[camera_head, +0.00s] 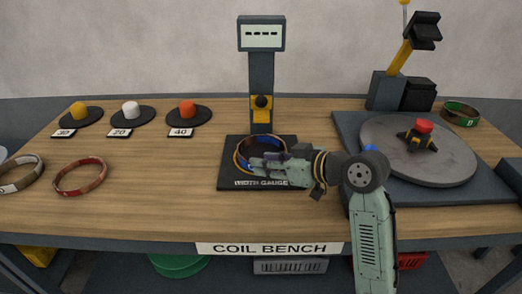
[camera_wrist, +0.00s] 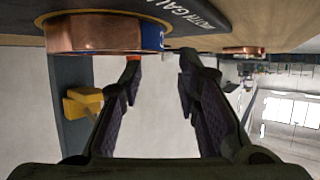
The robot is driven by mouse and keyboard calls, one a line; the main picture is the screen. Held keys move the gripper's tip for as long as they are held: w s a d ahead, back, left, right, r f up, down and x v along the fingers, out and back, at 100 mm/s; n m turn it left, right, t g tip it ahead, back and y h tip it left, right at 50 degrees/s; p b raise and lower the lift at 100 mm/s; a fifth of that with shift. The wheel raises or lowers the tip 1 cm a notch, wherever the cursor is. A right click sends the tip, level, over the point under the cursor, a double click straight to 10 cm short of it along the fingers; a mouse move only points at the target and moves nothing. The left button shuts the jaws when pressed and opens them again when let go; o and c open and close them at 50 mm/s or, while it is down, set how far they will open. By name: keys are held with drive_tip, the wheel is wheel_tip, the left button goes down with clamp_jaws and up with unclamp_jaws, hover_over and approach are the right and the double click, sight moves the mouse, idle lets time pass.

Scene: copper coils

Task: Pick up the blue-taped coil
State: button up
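The blue-taped coil (camera_head: 238,158) is a copper ring on the dark pad of the width gauge (camera_head: 228,178). My gripper (camera_head: 262,165) reaches in from the right at the coil's front side and hides part of it. In the wrist view the coil (camera_wrist: 100,34) is at the upper left, with its blue tape at its right end. There my gripper (camera_wrist: 160,62) has its two fingers apart with nothing seen between them. The coil lies beyond the left fingertip; whether they touch is unclear.
The gauge post (camera_head: 261,80) stands behind the coil. A red-taped coil (camera_head: 81,177) and a white-taped coil (camera_head: 20,173) lie at left. A turntable (camera_head: 385,140) and green-taped coil (camera_head: 460,113) are at right. Coloured knobs on discs stand at back left. Bench between is clear.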

sight(241, 159)
drive_tip(key=p+x, duration=0.1)
drive_tip(key=x, duration=0.5)
drive_tip(key=shift+w+a+f, duration=0.1)
drive_tip(key=shift+w+a, duration=0.1)
clamp_jaws()
idle(0.8)
